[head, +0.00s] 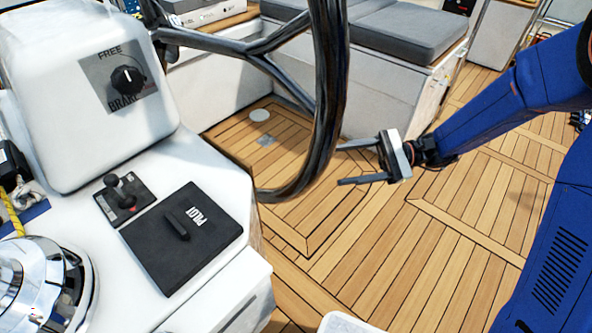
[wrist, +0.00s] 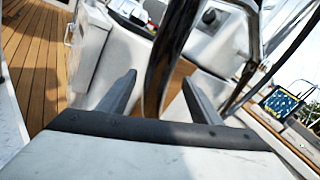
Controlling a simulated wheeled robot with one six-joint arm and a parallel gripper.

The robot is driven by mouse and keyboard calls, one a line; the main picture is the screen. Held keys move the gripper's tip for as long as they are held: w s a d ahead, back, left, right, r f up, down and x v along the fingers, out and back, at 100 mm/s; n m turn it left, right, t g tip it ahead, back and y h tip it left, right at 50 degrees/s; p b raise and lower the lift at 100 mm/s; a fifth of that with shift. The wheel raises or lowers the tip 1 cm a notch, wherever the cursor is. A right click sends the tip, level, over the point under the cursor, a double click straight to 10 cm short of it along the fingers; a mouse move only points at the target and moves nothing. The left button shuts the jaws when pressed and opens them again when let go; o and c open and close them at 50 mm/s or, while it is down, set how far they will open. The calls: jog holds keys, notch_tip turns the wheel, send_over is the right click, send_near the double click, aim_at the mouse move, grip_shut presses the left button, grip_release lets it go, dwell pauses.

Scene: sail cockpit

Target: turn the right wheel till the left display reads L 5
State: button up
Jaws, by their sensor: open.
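A black steering wheel (head: 328,80) stands beside the white pedestal in the head view, with its spokes meeting at a hub at the upper left. My gripper (head: 341,165) is open and empty, with its two fingers pointing left at the lower right part of the rim. The fingertips are close to the rim; I cannot tell whether they touch it. In the wrist view the wheel rim (wrist: 172,48) runs down between the open fingers of my gripper (wrist: 159,78). No readable display shows in either view, so the left display's reading is not visible.
The white pedestal (head: 95,80) carries a FREE/BRAKE knob (head: 127,79). A small lever (head: 120,190), a black PILOT cover (head: 182,237) and a chrome winch (head: 40,285) are on the console. A grey-cushioned bench (head: 408,42) stands behind the wheel. The teak floor (head: 440,225) is clear.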

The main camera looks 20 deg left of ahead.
send_over(291, 184)
jog(key=s+d, duration=0.2)
jog(key=shift+w+d, duration=0.1)
jog(key=shift+w, duration=0.15)
jog(key=shift+c, duration=0.4)
jog(key=c, duration=1.4)
jog(key=shift+o, duration=0.2)
jog(key=shift+n+g+y, duration=0.3)
jog(key=shift+n+y, duration=0.1)
jog(key=shift+n, duration=0.3)
jog(key=shift+w+a+f, duration=0.15)
jog(key=shift+a+f, duration=0.35)
jog(key=shift+f, duration=0.7)
jog(key=shift+w+a+f, duration=0.1)
jog(key=shift+a+f, duration=0.35)
jog(key=shift+f, duration=0.75)
jog(key=shift+w+a+f, duration=0.15)
jog(key=shift+a+f, duration=0.35)
jog(key=shift+f, duration=0.7)
jog(key=o, duration=1.4)
jog(key=shift+o, duration=0.2)
jog(key=v, duration=1.7)
jog(key=shift+w+d, duration=0.15)
jog(key=shift+d, duration=0.05)
